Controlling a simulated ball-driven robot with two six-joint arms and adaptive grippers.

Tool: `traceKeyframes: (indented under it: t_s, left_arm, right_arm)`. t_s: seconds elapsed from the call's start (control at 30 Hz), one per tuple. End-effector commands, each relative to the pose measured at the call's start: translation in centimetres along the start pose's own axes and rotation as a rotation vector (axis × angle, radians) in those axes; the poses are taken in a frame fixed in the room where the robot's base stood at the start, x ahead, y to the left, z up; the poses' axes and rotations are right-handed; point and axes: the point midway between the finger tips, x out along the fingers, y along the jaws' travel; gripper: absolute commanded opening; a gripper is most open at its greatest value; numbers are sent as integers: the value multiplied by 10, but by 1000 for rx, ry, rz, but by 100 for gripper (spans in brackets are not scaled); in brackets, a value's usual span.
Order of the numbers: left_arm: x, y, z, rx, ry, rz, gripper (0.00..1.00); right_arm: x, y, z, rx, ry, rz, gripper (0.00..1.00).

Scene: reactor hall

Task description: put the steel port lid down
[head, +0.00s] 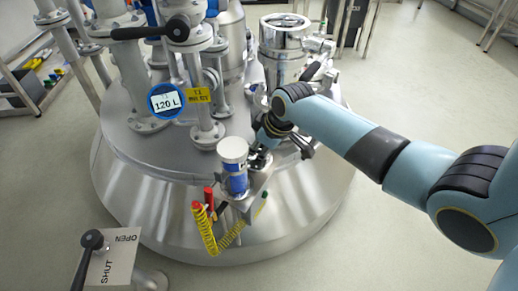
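A shiny steel cylindrical port (283,50) stands on the back right of the vessel top. Its round top faces up, but I cannot make out a separate lid or tell whether one lies on it. My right arm comes in from the right, and its gripper (261,160) points down at the vessel's front edge, in front of the port and apart from it. The fingers are small and partly hidden behind a blue and white canister, so I cannot tell whether they are open or hold anything. My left gripper is out of view.
The canister (234,167) stands in a bracket at the vessel's front, with a yellow coiled hose (207,232) below. Pipes and a black-handled valve (178,29) crowd the left. An OPEN/SHUT lever plate (112,257) is at front left.

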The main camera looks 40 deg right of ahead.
Motion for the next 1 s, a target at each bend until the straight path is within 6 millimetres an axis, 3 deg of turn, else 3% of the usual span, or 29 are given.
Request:
traceKeyframes:
  t_s: [0.03,0.2,0.53,1.0]
  left_arm:
    - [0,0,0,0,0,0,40]
    - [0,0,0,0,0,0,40]
    - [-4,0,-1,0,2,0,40]
    - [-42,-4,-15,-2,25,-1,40]
  right_arm:
    - [0,0,0,0,0,-1,10]
    - [0,0,0,0,0,-1,29]
    - [-8,1,-2,0,2,1,29]
    - [-104,1,-3,-2,3,2,29]
